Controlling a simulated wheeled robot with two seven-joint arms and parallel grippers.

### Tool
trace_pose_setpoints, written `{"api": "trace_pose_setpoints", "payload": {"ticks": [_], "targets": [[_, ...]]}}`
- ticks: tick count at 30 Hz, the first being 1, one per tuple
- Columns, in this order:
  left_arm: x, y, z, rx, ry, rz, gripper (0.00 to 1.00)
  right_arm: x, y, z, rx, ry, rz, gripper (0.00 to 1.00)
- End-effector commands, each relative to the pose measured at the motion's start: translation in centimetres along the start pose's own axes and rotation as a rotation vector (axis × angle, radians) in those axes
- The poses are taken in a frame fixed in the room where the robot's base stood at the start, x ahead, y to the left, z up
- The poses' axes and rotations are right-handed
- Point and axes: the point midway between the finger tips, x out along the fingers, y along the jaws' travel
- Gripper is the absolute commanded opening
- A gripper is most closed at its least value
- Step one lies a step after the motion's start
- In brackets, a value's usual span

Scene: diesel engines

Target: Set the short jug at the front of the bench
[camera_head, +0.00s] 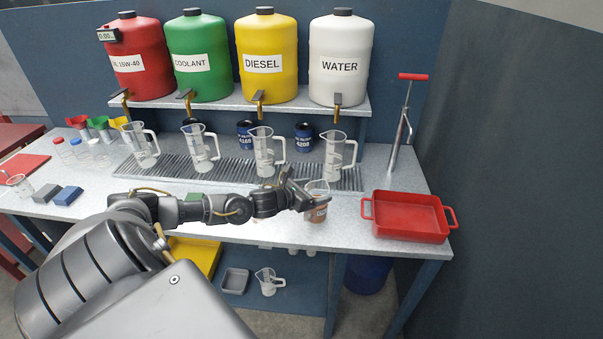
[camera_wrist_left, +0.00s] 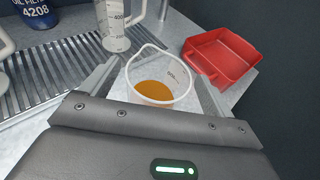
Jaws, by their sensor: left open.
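A short clear jug (camera_head: 317,212) with amber liquid stands on the bench, right of centre near the front. In the left wrist view this jug (camera_wrist_left: 160,88) sits between the two fingers of my open left gripper. The liquid fills its lower part. My left gripper (camera_head: 306,194) partly covers the jug in the head view. I cannot tell whether the fingers touch its wall. The grey bench (camera_head: 250,222) runs across the view. My right gripper is not in view.
A red tray (camera_head: 408,232) stands right of the jug. Several tall clear jugs, such as this one (camera_head: 337,158), stand on the grate behind, under the coloured tanks. Blue and grey blocks (camera_head: 68,196) lie at left. Another jug (camera_head: 268,282) is below the bench.

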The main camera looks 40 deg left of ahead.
Motion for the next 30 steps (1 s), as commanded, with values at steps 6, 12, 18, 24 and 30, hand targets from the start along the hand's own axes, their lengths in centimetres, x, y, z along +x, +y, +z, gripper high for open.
{"api": "trace_pose_setpoints", "payload": {"ticks": [6,12,18,24,30], "targets": [[-4.3,0.1,-0.7,0.007,0.007,-0.001,0.88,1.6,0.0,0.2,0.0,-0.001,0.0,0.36],[-8.2,0.0,-0.6,0.006,0.008,-0.003,0.88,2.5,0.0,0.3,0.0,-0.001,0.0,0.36],[-10.7,0.0,-0.3,0.004,0.005,-0.002,0.88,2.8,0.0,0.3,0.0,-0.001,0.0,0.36],[-11.6,0.0,-0.2,0.001,0.003,-0.001,0.88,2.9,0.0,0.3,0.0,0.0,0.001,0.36],[-11.7,0.0,-0.1,0.001,0.002,-0.001,0.88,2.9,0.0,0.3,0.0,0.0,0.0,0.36]]}}
